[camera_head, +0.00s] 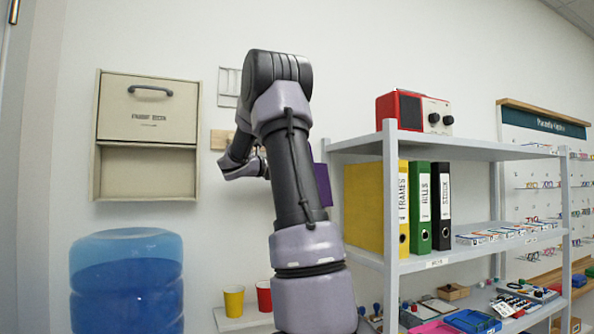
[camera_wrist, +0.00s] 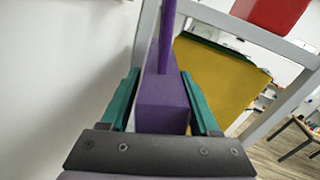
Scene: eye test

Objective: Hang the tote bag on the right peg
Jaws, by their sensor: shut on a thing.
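The purple tote bag (camera_wrist: 163,112) is between the teal fingers of my gripper (camera_wrist: 160,78) in the wrist view, with a narrow purple strip, likely a strap, rising from it. The gripper is shut on it. In the head view only a purple part of the bag (camera_head: 325,184) shows, just right of my arm; the rest is hidden. My gripper is hidden behind my arm there. A piece of wooden board (camera_head: 219,139), possibly the peg rail, shows on the wall left of my arm. The right peg is not visible.
A grey shelf unit (camera_head: 456,148) with binders and a red radio (camera_head: 412,110) stands close on the right. A cream wall cabinet (camera_head: 147,135) hangs left. A blue water bottle (camera_head: 127,285) and yellow (camera_head: 234,301) and red (camera_head: 264,295) cups are below.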

